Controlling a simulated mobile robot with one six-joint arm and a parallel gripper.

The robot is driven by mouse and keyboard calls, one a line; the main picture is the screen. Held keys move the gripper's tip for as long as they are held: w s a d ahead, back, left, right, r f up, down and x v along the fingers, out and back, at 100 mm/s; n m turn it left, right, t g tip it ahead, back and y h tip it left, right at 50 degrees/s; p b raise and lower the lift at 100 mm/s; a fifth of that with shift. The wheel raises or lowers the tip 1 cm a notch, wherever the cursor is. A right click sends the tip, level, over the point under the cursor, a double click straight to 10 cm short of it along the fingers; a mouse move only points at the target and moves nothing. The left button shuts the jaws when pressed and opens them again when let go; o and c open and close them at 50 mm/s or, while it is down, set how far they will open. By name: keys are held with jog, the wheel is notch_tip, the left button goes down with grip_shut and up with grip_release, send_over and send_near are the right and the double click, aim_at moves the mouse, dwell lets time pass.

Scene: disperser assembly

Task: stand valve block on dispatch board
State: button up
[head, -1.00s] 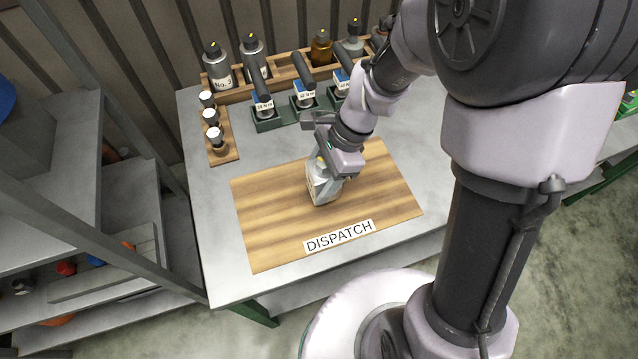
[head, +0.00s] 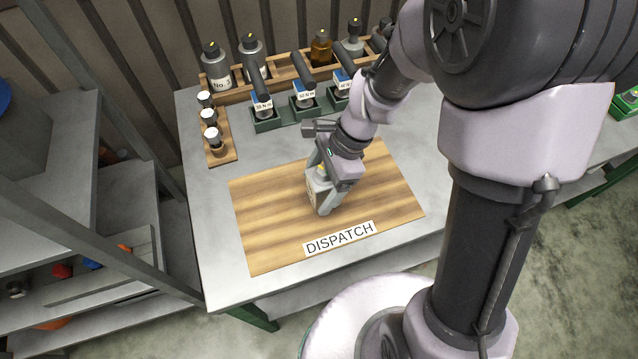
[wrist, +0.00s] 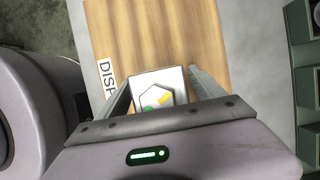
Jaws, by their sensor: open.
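The valve block (head: 315,190) is a pale block that stands on the wooden dispatch board (head: 270,215), behind the DISPATCH label. In the wrist view its light top face (wrist: 146,86) shows a dark hexagon outline, a yellow mark and a green spot. My gripper (head: 322,190) is low over the board with its fingers on either side of the block. In the wrist view my gripper (wrist: 160,80) is open, with the block between the fingers. Part of the block is hidden by a finger in the head view, and its lower part is hidden in the wrist view.
A wooden rack with bottles (head: 217,72) runs along the back of the table. Several tools in green holders (head: 265,116) stand before it. A small wooden strip with white-capped vials (head: 213,138) is at the left.

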jog(key=d+r+n+t+p, duration=0.1)
jog(key=d+r+p, duration=0.2)
jog(key=r, duration=0.5)
jog(key=d+r+n+p, duration=0.1)
jog(key=d+r+p, duration=0.1)
jog(key=r, duration=0.6)
jog(key=s+d+r+n+t+h, duration=0.2)
jog(key=s+r+n+t, duration=0.4)
jog(key=s+r+n, duration=0.2)
jog(key=shift+s+d+r, duration=0.25)
jog(key=shift+s+r, duration=0.35)
jog(key=shift+s, duration=0.55)
jog(key=shift+f+b, duration=0.35)
jog(key=shift+b, duration=0.05)
